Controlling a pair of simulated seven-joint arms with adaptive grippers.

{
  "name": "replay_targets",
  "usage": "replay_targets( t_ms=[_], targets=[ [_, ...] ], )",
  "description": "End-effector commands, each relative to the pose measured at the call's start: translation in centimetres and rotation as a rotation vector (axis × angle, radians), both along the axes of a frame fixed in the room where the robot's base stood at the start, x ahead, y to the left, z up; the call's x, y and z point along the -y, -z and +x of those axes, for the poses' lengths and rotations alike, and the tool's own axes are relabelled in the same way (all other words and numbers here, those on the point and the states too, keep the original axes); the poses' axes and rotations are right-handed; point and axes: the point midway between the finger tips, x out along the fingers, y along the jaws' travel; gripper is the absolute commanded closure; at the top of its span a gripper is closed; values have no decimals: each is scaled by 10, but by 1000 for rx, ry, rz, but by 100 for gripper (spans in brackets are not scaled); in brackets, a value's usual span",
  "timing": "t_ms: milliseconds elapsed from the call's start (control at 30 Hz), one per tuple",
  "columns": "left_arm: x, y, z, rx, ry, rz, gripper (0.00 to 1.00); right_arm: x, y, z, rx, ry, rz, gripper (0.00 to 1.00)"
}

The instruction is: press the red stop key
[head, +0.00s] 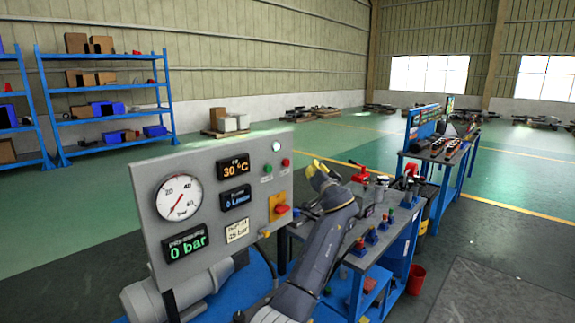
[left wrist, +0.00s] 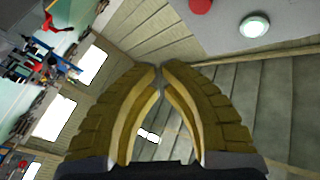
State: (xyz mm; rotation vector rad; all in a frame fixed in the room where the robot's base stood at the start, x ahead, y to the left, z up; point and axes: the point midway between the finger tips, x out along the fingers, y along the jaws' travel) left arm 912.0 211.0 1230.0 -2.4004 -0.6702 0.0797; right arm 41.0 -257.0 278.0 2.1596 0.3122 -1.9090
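The red key (head: 286,162) is a small round button at the upper right of a grey control panel (head: 150,205), beside a green key (head: 268,168). In the left wrist view a red round key (left wrist: 201,5) shows at the top edge, partly cut off. My left gripper (head: 318,165) has yellow fingers and is just right of the panel, apart from the key. In the left wrist view its fingertips (left wrist: 160,70) meet with nothing visible between them. My right gripper is not in view.
A pale round lamp (head: 276,146) sits above the keys; a red switch (head: 281,209) on a yellow plate is below. The panel also carries a dial gauge (head: 179,197) and displays. A cluttered workbench (head: 395,228) stands behind my arm. Blue shelves (head: 105,88) are far left.

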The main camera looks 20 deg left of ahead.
Motion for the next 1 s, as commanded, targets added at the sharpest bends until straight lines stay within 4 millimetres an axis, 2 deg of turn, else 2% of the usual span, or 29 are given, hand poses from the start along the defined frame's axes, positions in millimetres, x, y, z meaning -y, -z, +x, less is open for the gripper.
replay_targets(
  t_ms=[400, 600, 1000],
  targets=[
    [-45, 0, 19, -1, -3, 3, 100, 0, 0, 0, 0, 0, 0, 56],
    [-60, 0, 27, -1, -1, 1, 100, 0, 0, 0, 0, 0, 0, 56],
    [-73, 0, 32, 0, 0, 0, 100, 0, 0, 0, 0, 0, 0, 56]
  ],
)
